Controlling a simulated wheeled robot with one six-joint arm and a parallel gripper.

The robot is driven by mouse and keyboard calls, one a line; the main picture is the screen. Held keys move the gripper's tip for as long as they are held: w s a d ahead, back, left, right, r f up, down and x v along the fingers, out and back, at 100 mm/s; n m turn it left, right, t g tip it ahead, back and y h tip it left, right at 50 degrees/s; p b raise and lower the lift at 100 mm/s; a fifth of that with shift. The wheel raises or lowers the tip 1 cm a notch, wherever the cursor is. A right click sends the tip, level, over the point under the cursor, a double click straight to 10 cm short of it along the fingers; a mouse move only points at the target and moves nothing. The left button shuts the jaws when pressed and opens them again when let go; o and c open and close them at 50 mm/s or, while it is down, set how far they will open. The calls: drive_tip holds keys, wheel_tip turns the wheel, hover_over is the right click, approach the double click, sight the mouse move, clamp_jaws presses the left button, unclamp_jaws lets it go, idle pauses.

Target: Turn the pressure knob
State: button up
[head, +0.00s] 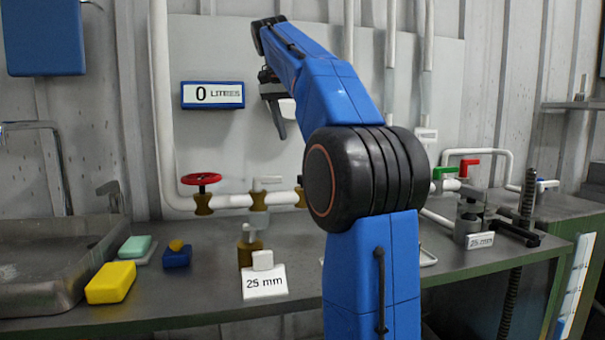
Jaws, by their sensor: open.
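My blue arm reaches up the middle of the head view and bends left at its top. My gripper (277,112) hangs in front of the pale back panel (225,145), to the right of the "0 LITRES" display (212,95). Its jaws are open, and I see nothing held in them. A small white piece (287,109) shows just behind the gripper; I cannot tell what it is. No part is clearly labelled as the pressure knob. A red handwheel (201,179) sits on a brass valve on the white pipe, below and left of the gripper. My arm hides part of the panel and pipe.
A yellow block (111,282), a green sponge (135,246) and a metal sink (50,265) are left. Green (445,172) and red (469,163) handles are right.

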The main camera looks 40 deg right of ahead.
drive_tip(key=x, duration=1.4)
drive_tip(key=c, duration=1)
drive_tip(key=shift+c, duration=0.2)
drive_tip(key=shift+n, duration=0.3)
drive_tip(key=n, duration=0.1)
drive_tip(key=n+t, duration=0.1)
drive_tip(key=shift+s+d+n, duration=0.15)
drive_tip(key=shift+n, duration=0.25)
drive_tip(key=n+t+y, duration=0.1)
drive_tip(key=n, duration=0.2)
drive_tip(key=shift+d+n, duration=0.1)
drive_tip(key=shift+n, duration=0.2)
drive_tip(key=n+y, duration=0.1)
drive_tip(key=n, duration=0.2)
drive_tip(key=n+t+y, duration=0.1)
drive_tip(key=n+y, duration=0.1)
drive_tip(key=n, duration=0.1)
drive_tip(key=shift+s+d, duration=0.1)
drive_tip(key=shift+d, duration=0.05)
drive_tip(key=shift+n, duration=0.4)
